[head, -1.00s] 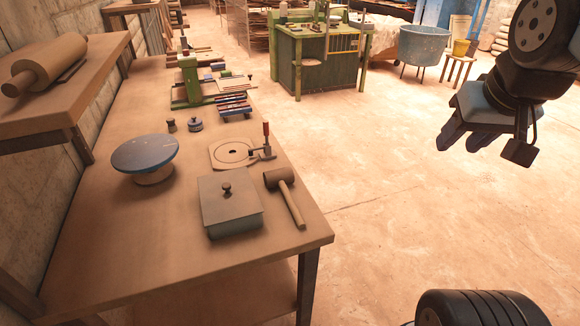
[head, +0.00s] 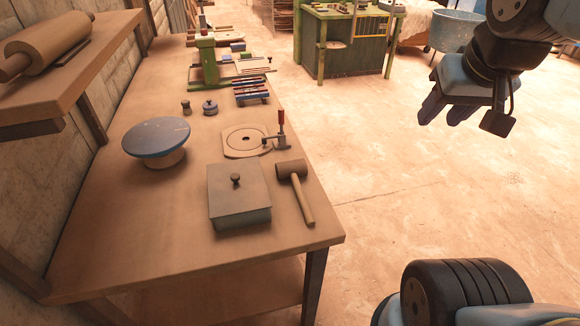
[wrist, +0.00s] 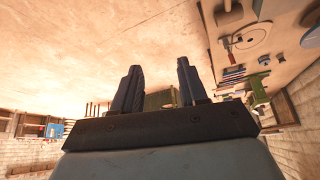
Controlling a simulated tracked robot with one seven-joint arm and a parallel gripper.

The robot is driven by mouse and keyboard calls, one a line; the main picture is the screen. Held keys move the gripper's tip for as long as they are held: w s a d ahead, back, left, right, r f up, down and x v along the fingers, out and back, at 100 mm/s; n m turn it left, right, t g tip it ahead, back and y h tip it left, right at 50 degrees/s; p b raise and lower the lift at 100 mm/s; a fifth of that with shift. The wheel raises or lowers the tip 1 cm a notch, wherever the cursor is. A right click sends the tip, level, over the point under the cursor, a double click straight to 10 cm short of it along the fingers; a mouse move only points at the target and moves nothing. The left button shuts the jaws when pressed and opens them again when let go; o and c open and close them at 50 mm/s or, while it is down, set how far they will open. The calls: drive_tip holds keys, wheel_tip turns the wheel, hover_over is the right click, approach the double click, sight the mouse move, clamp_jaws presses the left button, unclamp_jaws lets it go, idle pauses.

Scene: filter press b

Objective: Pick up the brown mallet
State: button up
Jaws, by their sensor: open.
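The brown mallet (head: 297,190) lies on the workbench near its right edge. Its thick head points to the back and its handle runs toward the front right corner. It lies just right of the lidded grey box (head: 239,196). My gripper (head: 440,112) hangs in the air over the floor, to the right of the bench and well apart from the mallet. In the wrist view the two fingers of my gripper (wrist: 158,82) are spread with nothing between them.
On the workbench (head: 150,255) stand a round blue turntable (head: 156,138), a board with a round disc (head: 243,141) and a red-handled clamp (head: 281,130). A shelf with a roller (head: 48,45) overhangs the left side. The floor right of the bench is clear. A green cabinet (head: 350,45) stands farther back.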

drive_tip(key=o, duration=0.3)
drive_tip(key=shift+w+a, duration=0.15)
drive_tip(key=shift+w, duration=0.05)
drive_tip(key=o, duration=0.6)
drive_tip(key=w+a+f+g, duration=0.1)
drive_tip(key=w+a+f+m+g+y, duration=0.1)
drive_tip(key=w, duration=0.1)
drive_tip(key=w+f+g+y, duration=0.1)
drive_tip(key=w, duration=0.1)
drive_tip(key=shift+w+a+f+m, duration=0.25)
drive_tip(key=shift+a+f+m, duration=0.1)
drive_tip(key=shift+a+m, duration=0.05)
drive_tip(key=shift+c, duration=0.2)
drive_tip(key=w+a+f+m+g+y, duration=0.3)
drive_tip(key=w+f+m+g+y, duration=0.15)
drive_tip(key=w+f, duration=0.5)
drive_tip(key=m+y, duration=0.7)
approach(305, 165)
drive_tip(key=a+f, duration=0.3)
drive_tip(key=a, duration=0.1)
drive_tip(key=shift+n+g, duration=0.25)
drive_tip(key=shift+g, duration=0.1)
drive_tip(key=shift+w+x, duration=0.2)
drive_tip(key=shift+x, duration=0.65)
drive_tip(key=shift+w+x, duration=0.2)
drive_tip(key=shift+x, duration=0.7)
drive_tip(key=shift+w+x, duration=0.15)
drive_tip(key=shift+x, duration=0.7)
